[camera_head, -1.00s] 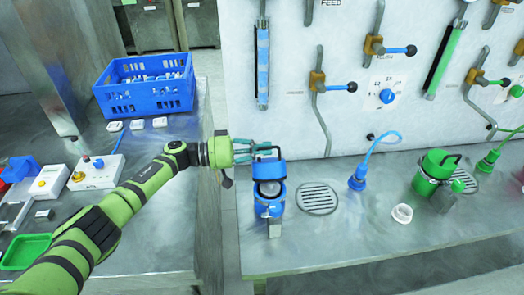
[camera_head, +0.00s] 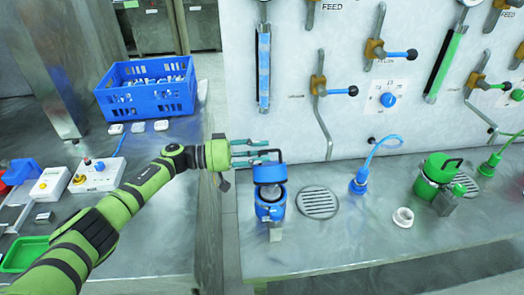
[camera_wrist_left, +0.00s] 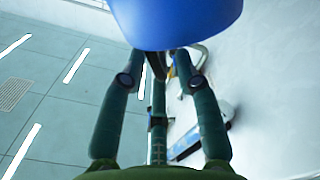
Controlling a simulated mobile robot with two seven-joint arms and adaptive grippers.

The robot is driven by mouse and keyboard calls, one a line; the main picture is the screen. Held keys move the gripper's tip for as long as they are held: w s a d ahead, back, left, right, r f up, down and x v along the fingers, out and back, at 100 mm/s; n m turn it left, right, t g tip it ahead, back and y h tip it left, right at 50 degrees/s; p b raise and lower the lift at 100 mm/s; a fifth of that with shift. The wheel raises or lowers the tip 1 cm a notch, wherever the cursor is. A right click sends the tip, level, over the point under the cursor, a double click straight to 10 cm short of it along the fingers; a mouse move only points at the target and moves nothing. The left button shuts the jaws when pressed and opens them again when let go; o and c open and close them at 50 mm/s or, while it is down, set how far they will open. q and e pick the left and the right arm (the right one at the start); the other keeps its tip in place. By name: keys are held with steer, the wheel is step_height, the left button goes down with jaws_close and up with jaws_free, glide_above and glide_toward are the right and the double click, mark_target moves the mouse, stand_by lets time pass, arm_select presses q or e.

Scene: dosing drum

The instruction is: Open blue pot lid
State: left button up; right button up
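The blue pot (camera_head: 269,211) stands upright on the steel bench in the head view. Its blue lid (camera_head: 270,173) is tilted up at the back, with a black handle on it, and the grey inside of the pot shows below it. My left gripper (camera_head: 267,148) is at the upper left of the lid, its fingers spread beside the handle. The head view does not clearly show whether they touch it. In the left wrist view the blue lid (camera_wrist_left: 180,20) fills the top, beyond the spread fingers (camera_wrist_left: 165,65). My right gripper is not in view.
A round drain grate (camera_head: 318,201), a blue hose connector (camera_head: 359,185), a white ring (camera_head: 403,217) and a green pot (camera_head: 432,181) lie to the right. The wall panel (camera_head: 290,115) with valves stands behind. A blue crate (camera_head: 148,98) is on the left table.

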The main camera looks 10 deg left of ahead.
arm_select(q)
steer(key=v, duration=1.1)
steer(key=shift+a+r, duration=0.1)
